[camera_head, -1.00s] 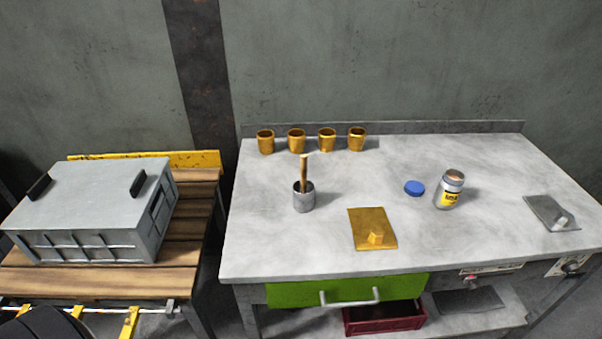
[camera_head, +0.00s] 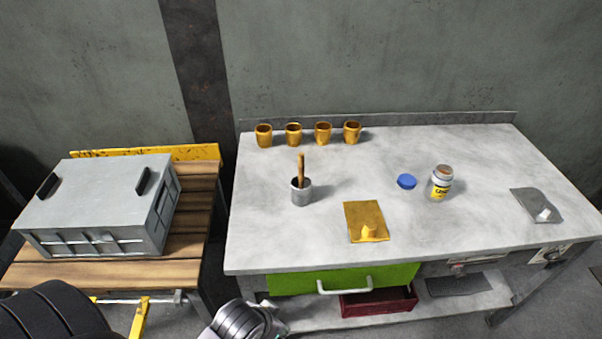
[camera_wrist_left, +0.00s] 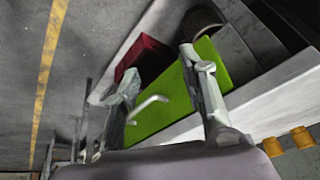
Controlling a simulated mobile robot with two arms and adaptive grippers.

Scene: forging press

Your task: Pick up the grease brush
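The grease brush (camera_head: 301,169) stands with its wooden handle up in a small grey metal cup (camera_head: 301,192) on the left part of the grey workbench (camera_head: 290,236). Its bristles are hidden in the cup. My left gripper shows in the left wrist view (camera_wrist_left: 160,85) with its two fingers spread apart and nothing between them. The green drawer front lies beyond the fingers there. In the head view only part of my left arm shows at the bottom edge, below the bench front. My right gripper is in neither view.
Several brass cups (camera_head: 293,133) line the bench's back edge. A yellow plate (camera_head: 366,221), blue lid (camera_head: 406,181), labelled jar (camera_head: 441,182) and grey plate (camera_head: 537,205) lie to the right. A green drawer (camera_head: 345,279) is in the bench front. A grey metal box (camera_head: 100,205) stands on the left wooden table.

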